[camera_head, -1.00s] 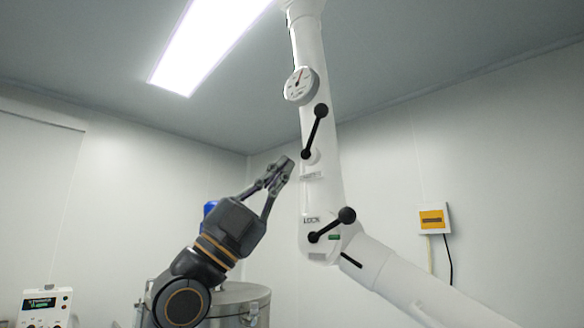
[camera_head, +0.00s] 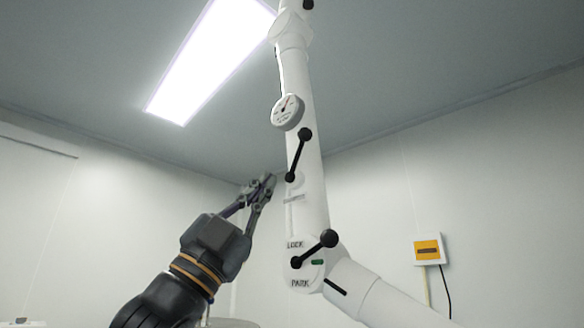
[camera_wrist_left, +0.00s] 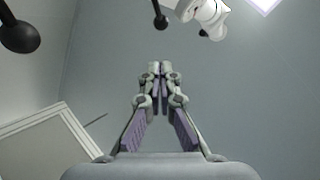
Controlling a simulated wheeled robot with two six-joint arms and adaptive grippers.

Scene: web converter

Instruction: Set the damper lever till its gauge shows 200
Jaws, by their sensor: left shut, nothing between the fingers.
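The white extraction arm (camera_head: 312,205) stands upright in the head view. The damper lever (camera_head: 298,156) is a black rod with ball ends, tilted up and slightly right. The round gauge (camera_head: 287,112) sits just above it; its dark needle shows, but its numbers are too small to read. My left gripper (camera_head: 266,183) is shut and empty, its tips just left of the lever's lower ball, apparently apart from it. In the left wrist view the closed fingertips (camera_wrist_left: 160,70) have nothing between them. My right gripper is not in view.
A second black lever (camera_head: 314,249), between LOCK and PARK labels, sits lower on the white arm. A lower white tube (camera_head: 375,300) slopes off right. A yellow-and-white box (camera_head: 428,250) is on the right wall. The space left of the gauge is clear.

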